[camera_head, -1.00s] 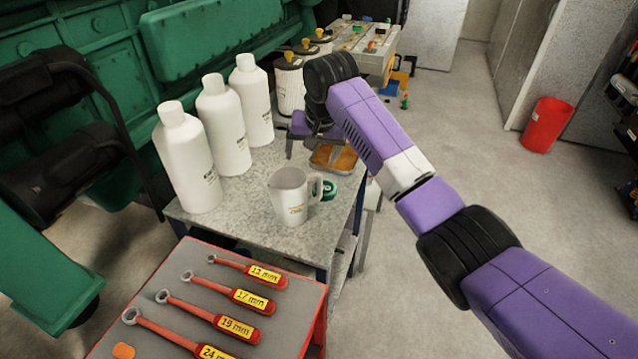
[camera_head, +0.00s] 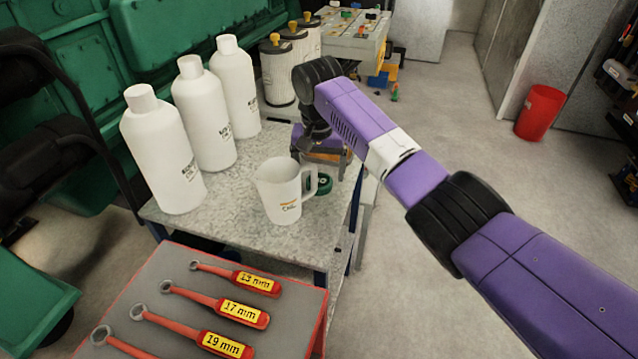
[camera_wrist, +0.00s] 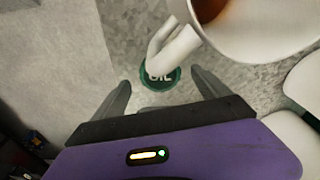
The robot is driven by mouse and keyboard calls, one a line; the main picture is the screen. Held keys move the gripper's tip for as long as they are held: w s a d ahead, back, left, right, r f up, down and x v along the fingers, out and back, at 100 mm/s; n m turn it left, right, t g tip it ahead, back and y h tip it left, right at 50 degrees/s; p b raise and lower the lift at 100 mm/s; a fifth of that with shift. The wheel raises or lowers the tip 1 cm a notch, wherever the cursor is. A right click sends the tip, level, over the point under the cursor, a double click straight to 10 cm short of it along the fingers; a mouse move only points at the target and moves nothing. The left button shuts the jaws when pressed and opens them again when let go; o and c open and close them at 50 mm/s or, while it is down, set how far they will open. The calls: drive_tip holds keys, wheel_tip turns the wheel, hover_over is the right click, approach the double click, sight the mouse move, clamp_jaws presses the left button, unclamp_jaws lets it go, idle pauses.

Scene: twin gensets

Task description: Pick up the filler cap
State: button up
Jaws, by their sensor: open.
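The filler cap (camera_wrist: 160,80) is a round dark green cap marked OIL, lying on the grey speckled tabletop. In the wrist view the handle of a white jug (camera_wrist: 250,25) covers part of its top. In the head view the cap (camera_head: 321,184) shows partly behind the handle of the jug (camera_head: 280,192). My gripper (camera_wrist: 160,78) is open and empty, its two fingers on either side of the cap in the picture; the height gap is hard to judge.
Several white bottles (camera_head: 165,155) stand on the left of the table (camera_head: 235,222), with filters (camera_head: 280,75) behind. A wrench tray (camera_head: 165,290) is in front. Open floor (camera_head: 450,130) lies right, with a red bin (camera_head: 540,112).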

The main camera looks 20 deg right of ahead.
drive_tip(key=shift+w+f, duration=0.1)
drive_tip(key=shift+f, duration=1.1)
drive_tip(key=shift+r, duration=0.1)
drive_tip(key=c, duration=1.7)
